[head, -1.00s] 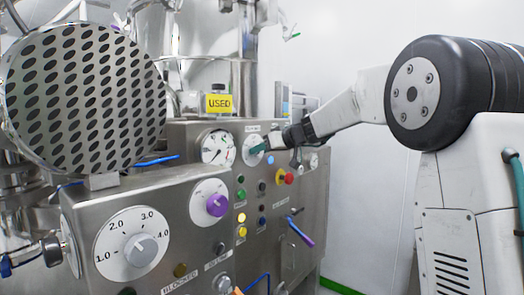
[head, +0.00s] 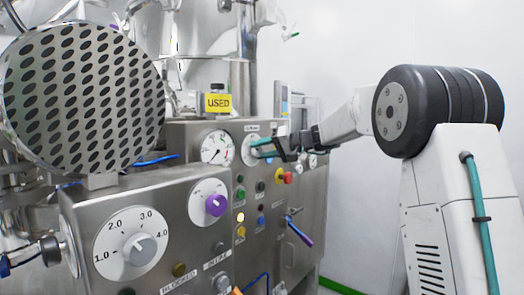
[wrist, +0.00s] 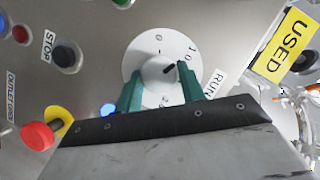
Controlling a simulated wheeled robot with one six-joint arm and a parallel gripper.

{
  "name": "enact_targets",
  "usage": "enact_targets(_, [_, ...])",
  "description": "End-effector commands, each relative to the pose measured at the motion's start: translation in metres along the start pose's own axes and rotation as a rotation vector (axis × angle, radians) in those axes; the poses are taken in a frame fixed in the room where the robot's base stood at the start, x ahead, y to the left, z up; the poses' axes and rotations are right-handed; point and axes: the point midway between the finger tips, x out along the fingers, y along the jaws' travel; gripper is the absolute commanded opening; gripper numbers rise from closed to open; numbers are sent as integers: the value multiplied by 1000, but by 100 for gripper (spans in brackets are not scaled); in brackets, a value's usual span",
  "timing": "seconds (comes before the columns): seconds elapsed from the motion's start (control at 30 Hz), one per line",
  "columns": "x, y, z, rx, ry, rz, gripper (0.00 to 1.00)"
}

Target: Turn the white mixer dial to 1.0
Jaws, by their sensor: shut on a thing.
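The white mixer dial (wrist: 134,61) is a round white plate on the grey panel, seen close up in the wrist view. Its white knob (wrist: 158,73) carries a short black pointer aimed up and right, roughly toward the 1.0 mark. My gripper (wrist: 159,77) has one teal finger on each side of the knob and is shut on it. The fingers hide the lower left and lower right of the plate. In the head view the dial (head: 246,149) is on the far panel, partly covered by my gripper (head: 262,147).
A red button on yellow (wrist: 38,134), a STOP button (wrist: 67,56) and a yellow USED sign (wrist: 286,45) lie around the dial. A larger dial with a grey knob (head: 140,249) and a purple knob (head: 216,205) are on the nearer panel. The white wall side is clear.

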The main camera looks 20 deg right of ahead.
Motion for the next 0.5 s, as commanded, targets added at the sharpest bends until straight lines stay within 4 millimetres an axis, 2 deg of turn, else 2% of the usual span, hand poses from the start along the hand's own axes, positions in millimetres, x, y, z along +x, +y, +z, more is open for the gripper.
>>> enact_targets(0.5, [-1, 1, -1, 81, 3, -32, 17])
